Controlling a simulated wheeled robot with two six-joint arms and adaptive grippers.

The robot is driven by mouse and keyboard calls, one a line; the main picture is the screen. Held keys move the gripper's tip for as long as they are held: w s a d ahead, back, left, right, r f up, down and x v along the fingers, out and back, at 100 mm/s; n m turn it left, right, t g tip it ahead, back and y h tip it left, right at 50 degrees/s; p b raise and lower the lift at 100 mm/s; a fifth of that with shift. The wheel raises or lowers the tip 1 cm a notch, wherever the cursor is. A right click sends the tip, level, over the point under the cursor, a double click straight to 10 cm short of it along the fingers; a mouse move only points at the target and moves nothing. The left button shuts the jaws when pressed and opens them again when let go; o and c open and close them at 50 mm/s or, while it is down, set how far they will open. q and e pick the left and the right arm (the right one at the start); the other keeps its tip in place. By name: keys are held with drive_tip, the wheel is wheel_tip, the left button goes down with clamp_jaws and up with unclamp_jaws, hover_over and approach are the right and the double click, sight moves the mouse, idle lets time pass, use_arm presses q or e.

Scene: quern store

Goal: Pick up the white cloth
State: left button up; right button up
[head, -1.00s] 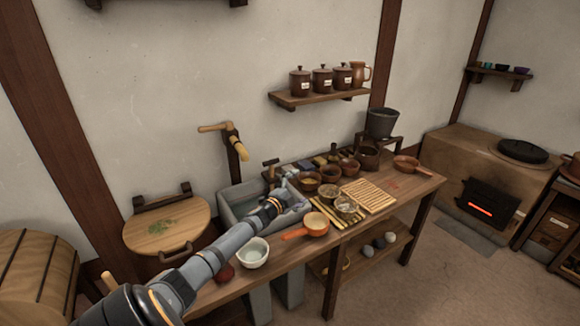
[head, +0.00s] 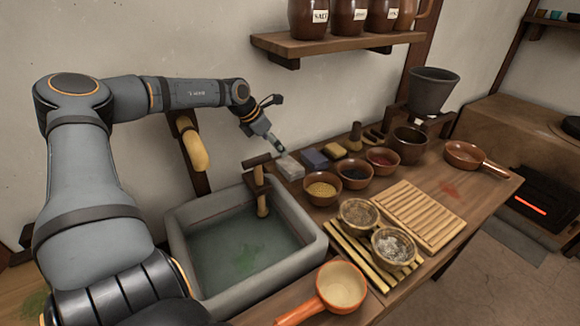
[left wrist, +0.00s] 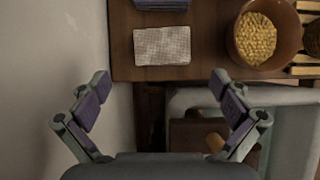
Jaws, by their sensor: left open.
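The white cloth (head: 289,167) is a small pale folded piece at the back edge of the wooden counter, just right of the tap. It also shows in the left wrist view (left wrist: 162,46), lying flat and uncovered. My left gripper (head: 276,125) is open and empty, above and slightly left of the cloth near the wall. In the left wrist view its two spread fingers (left wrist: 160,84) are on either side, with the cloth beyond the fingertips. My right gripper is not in view.
A blue folded cloth (head: 315,158) lies right beside the white one. A bowl of yellow grains (head: 321,190) stands close in front. The wooden tap (head: 262,190) and stone sink (head: 312,255) are to the left. The wall (left wrist: 60,60) is close on the gripper's left.

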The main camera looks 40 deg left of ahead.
sight(289, 165)
use_arm(q)
drive_tip(key=b+x, duration=0.2)
drive_tip(key=x, duration=0.3)
drive_tip(key=shift+s+d, duration=0.1)
drive_tip(key=b+x, duration=0.1)
drive_tip(key=x, duration=0.1)
drive_tip(key=b+x, duration=0.1)
drive_tip(key=x, duration=0.2)
drive_tip(key=shift+s+d+f, duration=0.1)
drive_tip(key=shift+s+f, duration=0.1)
drive_tip(key=shift+w, duration=0.15)
drive_tip(key=shift+r, duration=0.1)
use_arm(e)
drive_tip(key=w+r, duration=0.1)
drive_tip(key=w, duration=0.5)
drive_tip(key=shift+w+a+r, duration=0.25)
use_arm(q)
drive_tip(key=c, duration=0.9)
drive_tip(key=shift+r, duration=0.25)
wheel_tip(289, 165, up, 10)
drive_tip(key=p, duration=0.1)
drive_tip(key=shift+f, duration=0.25)
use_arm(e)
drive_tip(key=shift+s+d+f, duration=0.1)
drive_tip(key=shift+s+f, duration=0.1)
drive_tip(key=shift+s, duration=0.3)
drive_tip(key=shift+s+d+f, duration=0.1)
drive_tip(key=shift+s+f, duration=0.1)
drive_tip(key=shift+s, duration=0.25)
